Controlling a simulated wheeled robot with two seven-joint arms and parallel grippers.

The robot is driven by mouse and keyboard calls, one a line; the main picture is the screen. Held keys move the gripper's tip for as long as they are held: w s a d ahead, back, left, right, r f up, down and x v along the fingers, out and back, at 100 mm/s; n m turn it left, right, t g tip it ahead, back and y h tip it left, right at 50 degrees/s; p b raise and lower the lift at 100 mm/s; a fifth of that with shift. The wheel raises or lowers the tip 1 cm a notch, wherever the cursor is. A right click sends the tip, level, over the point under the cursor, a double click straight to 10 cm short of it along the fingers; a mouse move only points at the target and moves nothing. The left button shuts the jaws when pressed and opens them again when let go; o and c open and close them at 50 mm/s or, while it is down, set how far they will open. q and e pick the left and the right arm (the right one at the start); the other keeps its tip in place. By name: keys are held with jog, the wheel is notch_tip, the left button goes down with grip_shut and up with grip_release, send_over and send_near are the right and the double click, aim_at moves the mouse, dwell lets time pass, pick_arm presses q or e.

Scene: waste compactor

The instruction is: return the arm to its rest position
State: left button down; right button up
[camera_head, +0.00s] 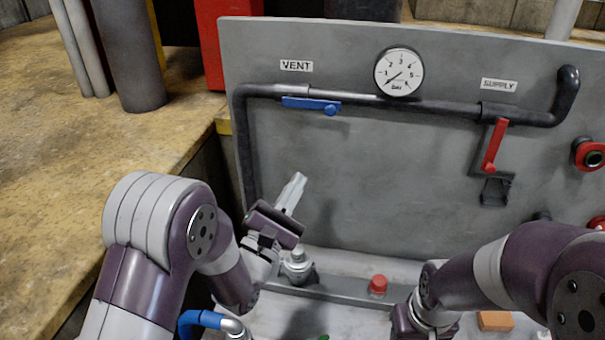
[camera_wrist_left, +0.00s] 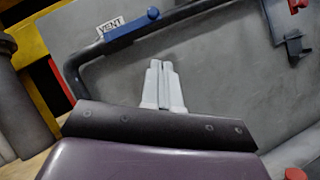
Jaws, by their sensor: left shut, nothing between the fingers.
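My left gripper (camera_head: 294,188) is in front of the lower left part of the grey panel (camera_head: 390,180). Its pale fingers point up and are shut with nothing between them. They also show in the left wrist view (camera_wrist_left: 162,85), below the blue vent lever (camera_wrist_left: 132,28). The fingers look apart from the lever and the pipe. My right arm (camera_head: 500,270) comes in from the right, and its gripper's fingers are not visible.
The panel carries a dark pipe, a blue vent lever (camera_head: 311,105) lying along it, a gauge (camera_head: 398,72) and a red supply lever (camera_head: 495,145) hanging down. Below are a red cap (camera_head: 378,285), a metal fitting (camera_head: 298,265) and an orange block (camera_head: 495,320).

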pick_arm(q)
jog(key=s+a+f+m+g+y, duration=0.15)
jog(key=f+m+g+y, duration=0.25)
jog(key=f+m, duration=0.4)
jog(key=a+f+m+g+y, duration=0.3)
jog(key=f+m+g, duration=0.2)
jog(key=f, duration=0.4)
jog(key=s+a+f+m+g+y, duration=0.4)
jog(key=s+a+f+m+g, duration=0.15)
jog(key=s+a+m, duration=0.35)
jog(key=s+a+r+g, duration=0.3)
jog(key=s+r+g, duration=0.1)
jog(key=s, duration=0.5)
jog(key=shift+s+r+m+y, duration=0.3)
jog(key=shift+s+r+m, duration=0.1)
